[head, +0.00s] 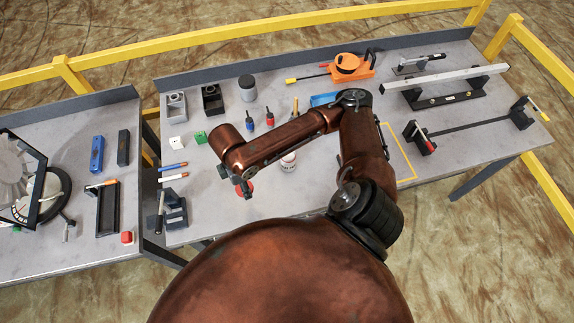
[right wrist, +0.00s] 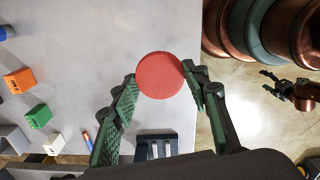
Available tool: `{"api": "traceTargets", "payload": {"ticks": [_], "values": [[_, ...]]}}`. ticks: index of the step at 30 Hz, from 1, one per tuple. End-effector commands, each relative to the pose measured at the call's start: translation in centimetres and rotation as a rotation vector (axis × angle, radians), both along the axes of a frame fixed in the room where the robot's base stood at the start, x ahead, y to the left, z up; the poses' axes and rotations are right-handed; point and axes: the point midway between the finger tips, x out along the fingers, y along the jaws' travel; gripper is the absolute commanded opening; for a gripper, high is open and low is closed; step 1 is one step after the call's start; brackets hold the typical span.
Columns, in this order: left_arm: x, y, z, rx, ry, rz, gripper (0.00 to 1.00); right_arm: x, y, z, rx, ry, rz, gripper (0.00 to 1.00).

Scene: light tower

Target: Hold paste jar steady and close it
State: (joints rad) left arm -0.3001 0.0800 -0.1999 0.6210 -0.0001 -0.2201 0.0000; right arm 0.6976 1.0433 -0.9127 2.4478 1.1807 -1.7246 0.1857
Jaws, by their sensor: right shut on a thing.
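The paste jar (head: 288,164) is a small pale jar with a label, standing on the workbench in the head view, partly behind my right arm. My right gripper (head: 243,184) is left of and apart from the jar, near the bench's front edge. It is shut on a round red lid (right wrist: 160,76), which sits between the green finger pads in the right wrist view. The red lid also shows in the head view (head: 246,190). My left gripper (right wrist: 271,84) is small at the right of the right wrist view, over the floor, its fingers apart and empty. The head view does not show it.
Small red and blue bottles (head: 270,118), a green block (head: 200,137) and a white block (head: 177,143) stand behind my right gripper. A black holder (head: 175,212) is to its left. The bare bench (head: 215,190) between is free.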

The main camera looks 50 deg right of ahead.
Motion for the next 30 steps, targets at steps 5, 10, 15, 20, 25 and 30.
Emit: {"api": "traceTargets", "payload": {"ticks": [5,10,15,20,25,30], "values": [[-0.3,0.0,-2.3,0.0,0.004,0.0,0.63,1.8,0.0,0.2,0.004,-0.01,-0.427,0.35],[-0.5,0.0,-3.8,0.0,0.008,0.0,0.63,2.9,0.1,0.9,0.01,-0.011,-0.812,0.35],[-0.6,0.0,-4.7,0.0,0.01,0.0,0.63,3.7,0.1,1.6,0.014,-0.01,-1.084,0.35],[-0.7,0.0,-5.0,0.0,0.011,0.0,0.63,3.9,0.2,2.0,0.014,-0.008,-1.205,0.35],[-0.7,0.0,-5.0,0.0,0.011,0.0,0.63,3.9,0.2,2.1,0.015,-0.007,-1.228,0.35],[-0.7,0.0,-5.0,0.0,0.011,0.0,0.61,3.9,0.2,2.1,0.015,-0.007,-1.227,0.35]]}}
